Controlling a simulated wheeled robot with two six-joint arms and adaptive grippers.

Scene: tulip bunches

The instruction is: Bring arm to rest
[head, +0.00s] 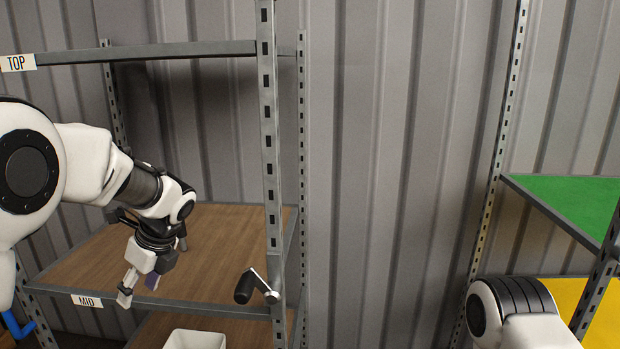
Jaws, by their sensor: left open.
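My left arm comes in from the left, and its left gripper (137,287) hangs over the front edge of the middle shelf (228,232) on the left rack. The gripper is open, with its fingers pointing down, and I see nothing between them. My right arm shows only as a white and black link at the bottom right, and its gripper is out of view. No tulips are visible.
A rack post (271,150) with a black crank handle (246,287) stands right of the left gripper. A white bin (195,339) sits below. The right rack has a green shelf (575,198) and a yellow shelf (600,318). The corrugated wall between the racks is bare.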

